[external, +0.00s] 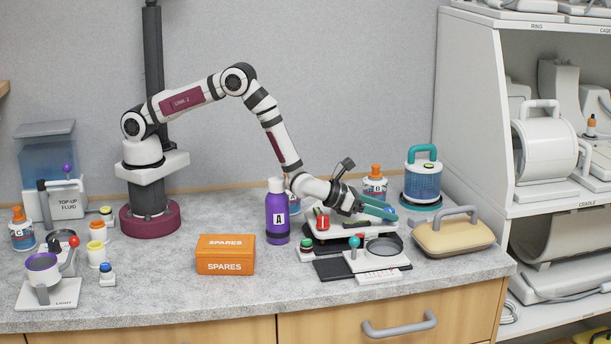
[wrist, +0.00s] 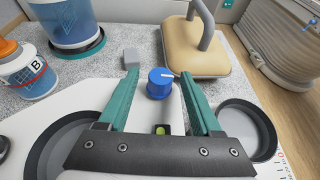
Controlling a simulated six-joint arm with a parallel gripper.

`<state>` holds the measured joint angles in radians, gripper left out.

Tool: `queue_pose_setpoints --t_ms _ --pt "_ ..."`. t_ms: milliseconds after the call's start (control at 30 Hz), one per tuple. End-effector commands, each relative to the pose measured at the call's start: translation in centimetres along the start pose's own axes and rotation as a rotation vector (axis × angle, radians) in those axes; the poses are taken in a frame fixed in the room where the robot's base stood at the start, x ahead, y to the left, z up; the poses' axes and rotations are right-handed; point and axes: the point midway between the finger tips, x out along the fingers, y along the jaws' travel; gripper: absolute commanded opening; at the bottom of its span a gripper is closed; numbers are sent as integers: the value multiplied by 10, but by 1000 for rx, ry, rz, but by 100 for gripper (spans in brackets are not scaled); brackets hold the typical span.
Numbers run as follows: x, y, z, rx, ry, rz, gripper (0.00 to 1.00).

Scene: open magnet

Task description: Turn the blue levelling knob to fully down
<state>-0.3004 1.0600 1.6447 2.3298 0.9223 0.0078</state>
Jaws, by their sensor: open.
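The blue levelling knob (wrist: 159,84) shows in the wrist view on the white balance (wrist: 158,112), with a white mark on its top pointing right. My gripper (wrist: 162,76) is open. Its teal fingers reach past the knob's left and right sides, with a visible gap on each side. I cannot tell whether the fingertips are as low as the knob. In the external view my gripper (external: 380,210) is over the right end of the balance, and the knob cannot be made out there. A small green level vial (wrist: 160,130) shows near the gripper body.
A tan padded block with a grey handle (wrist: 190,48) stands just beyond the knob. A blue-and-white jar B (wrist: 22,72) and a teal-based container (wrist: 68,22) are at the left. A purple bottle A (external: 278,212) stands left of the balance.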

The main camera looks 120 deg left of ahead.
Motion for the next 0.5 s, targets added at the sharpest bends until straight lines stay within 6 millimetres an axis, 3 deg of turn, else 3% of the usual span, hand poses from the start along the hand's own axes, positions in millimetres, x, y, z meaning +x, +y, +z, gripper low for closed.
queue_pose_setpoints --t_ms 167,333,500 --pt "-2 0 5 -1 -1 0 66" --pt "-17 0 42 -2 -5 -1 66" --pt "-64 -37 52 1 -2 -6 66"
